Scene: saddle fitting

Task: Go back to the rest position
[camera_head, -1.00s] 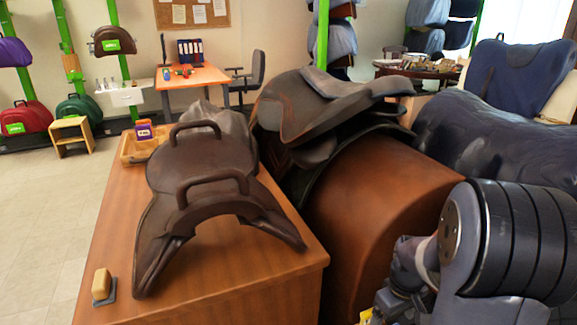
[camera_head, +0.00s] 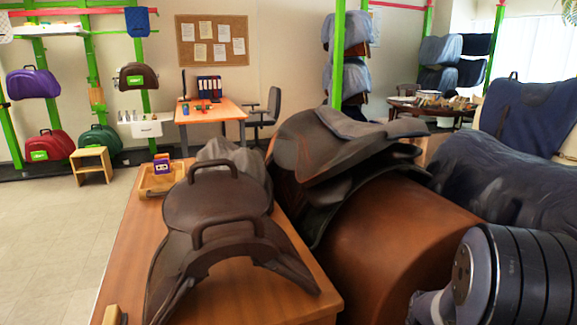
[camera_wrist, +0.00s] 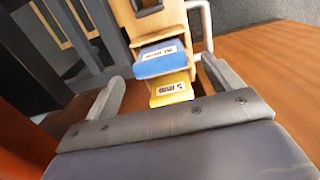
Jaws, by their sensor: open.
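My gripper (camera_wrist: 167,82) is open, with one finger at each side of the wrist view. Beyond the gap between the fingers are a blue labelled block (camera_wrist: 163,58) and a yellow labelled block (camera_wrist: 172,91) by a light wooden holder (camera_wrist: 155,20). Nothing appears clamped, and the distance to the blocks is hard to judge. In the head view only part of my arm shows at the lower right; my gripper is out of that picture. A dark brown saddle frame with two handles (camera_head: 215,210) rests on the wooden table (camera_head: 130,265).
A brown leather saddle (camera_head: 335,150) sits on a rounded brown stand (camera_head: 405,235) right of the table. A wooden tray (camera_head: 150,190) with a purple box (camera_head: 161,163) stands at the table's back left. A dark blue covered form (camera_head: 500,180) is at right.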

